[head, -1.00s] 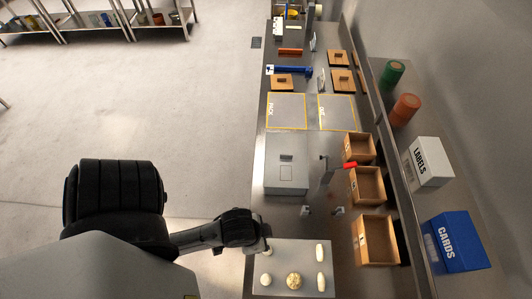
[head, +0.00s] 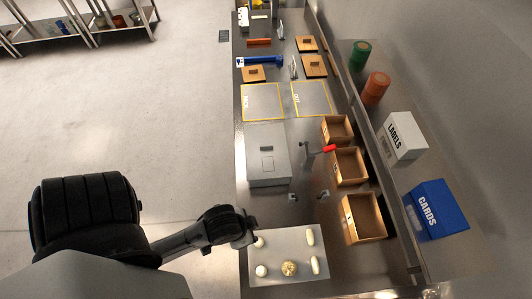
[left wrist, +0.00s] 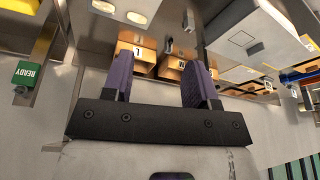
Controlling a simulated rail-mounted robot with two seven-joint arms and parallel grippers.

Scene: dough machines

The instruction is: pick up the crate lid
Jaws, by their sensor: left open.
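Three square wooden lids with dark handles lie on the far part of the steel counter in the head view: one at the back right (head: 306,44), one just nearer (head: 315,66) and one to the left (head: 254,74). Three open wooden crates stand along the right side: far (head: 338,138), middle (head: 350,179) and near (head: 370,232). My left gripper (head: 252,228) is by the near-left tray, far from the lids. In the left wrist view its two purple fingers (left wrist: 158,58) are apart with nothing between them. My right gripper is not in view.
A tray (head: 262,238) with pale dough pieces lies below my left gripper. A grey machine box (head: 266,170), yellow-outlined mats (head: 262,102) and a blue tool (head: 262,61) occupy the counter. A white LABELS box (head: 404,139) and blue CARDS box (head: 437,210) stand on the right shelf.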

